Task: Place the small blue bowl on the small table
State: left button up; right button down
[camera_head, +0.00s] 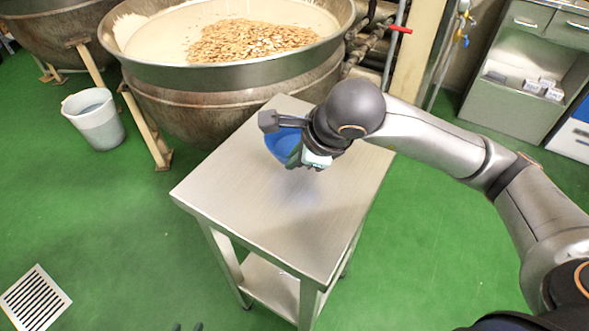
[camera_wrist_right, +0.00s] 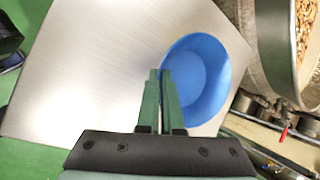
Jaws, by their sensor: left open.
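The small blue bowl (camera_head: 281,143) is over the back part of the small metal table (camera_head: 240,200), partly hidden by my right gripper (camera_head: 296,158). In the right wrist view, the bowl (camera_wrist_right: 203,75) shows its open inside. My right gripper (camera_wrist_right: 159,75) has its two green fingers close together on the bowl's near rim, one inside and one outside. A bluish reflection shows on the tabletop in front of the bowl; I cannot tell whether the bowl touches the table.
A large kettle (camera_head: 225,75) with nuts stands just behind the table. A white bucket (camera_head: 95,120) is on the green floor at left. A grey cabinet (camera_head: 505,100) is at the back right. The front of the tabletop is clear.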

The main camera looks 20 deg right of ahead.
jog(key=f, duration=0.4)
jog(key=shift+w+d, duration=0.2)
jog(key=shift+w, duration=0.1)
jog(key=shift+b, duration=0.3)
jog(key=c, duration=1.4)
grip_release()
jog(key=shift+o, duration=0.2)
jog(key=shift+r, duration=0.2)
jog(key=p+v, duration=0.2)
jog(key=v, duration=1)
